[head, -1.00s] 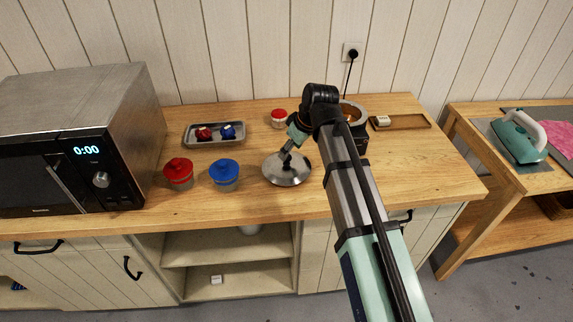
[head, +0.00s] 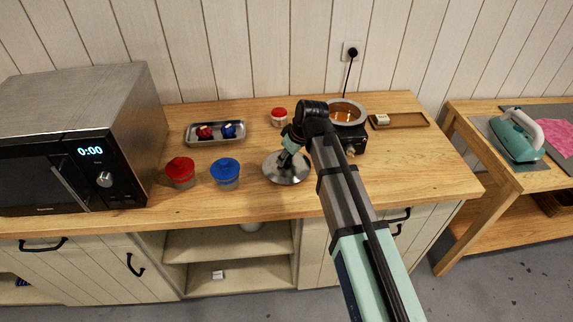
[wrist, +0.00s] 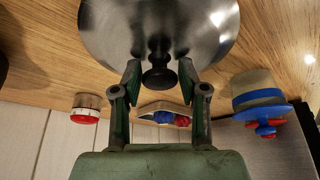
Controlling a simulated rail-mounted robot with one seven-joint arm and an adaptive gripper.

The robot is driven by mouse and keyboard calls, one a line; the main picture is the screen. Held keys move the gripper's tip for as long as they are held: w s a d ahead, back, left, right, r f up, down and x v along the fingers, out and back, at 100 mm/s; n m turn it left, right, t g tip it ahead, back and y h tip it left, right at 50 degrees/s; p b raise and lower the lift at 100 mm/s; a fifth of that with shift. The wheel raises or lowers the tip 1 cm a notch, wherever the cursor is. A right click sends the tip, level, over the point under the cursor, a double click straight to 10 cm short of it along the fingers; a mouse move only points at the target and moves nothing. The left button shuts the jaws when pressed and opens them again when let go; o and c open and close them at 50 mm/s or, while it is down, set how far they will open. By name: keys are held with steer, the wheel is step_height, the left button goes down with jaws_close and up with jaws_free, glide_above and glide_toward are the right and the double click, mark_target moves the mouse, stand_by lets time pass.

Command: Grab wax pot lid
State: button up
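The wax pot lid (head: 277,177) is a round, shiny metal disc lying on the wooden counter, right of the blue-lidded jar. In the wrist view the lid (wrist: 110,25) fills the top, with its black knob (wrist: 159,76) pointing toward me. My gripper (head: 288,158) is over the lid in the head view. In the wrist view my gripper (wrist: 160,73) is open, its fingertips on either side of the knob with a visible gap on each side. The wax pot (head: 347,112), open with orange wax inside, stands behind my arm, which partly hides it.
A red-lidded jar (head: 180,172) and a blue-lidded jar (head: 225,173) stand left of the lid. A metal tray (head: 216,141) and a small red-topped jar (head: 279,117) are behind. A microwave (head: 75,140) fills the left. A wooden tray (head: 411,121) lies at right.

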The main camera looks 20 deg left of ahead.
jaws_close()
steer(key=shift+r, duration=0.2)
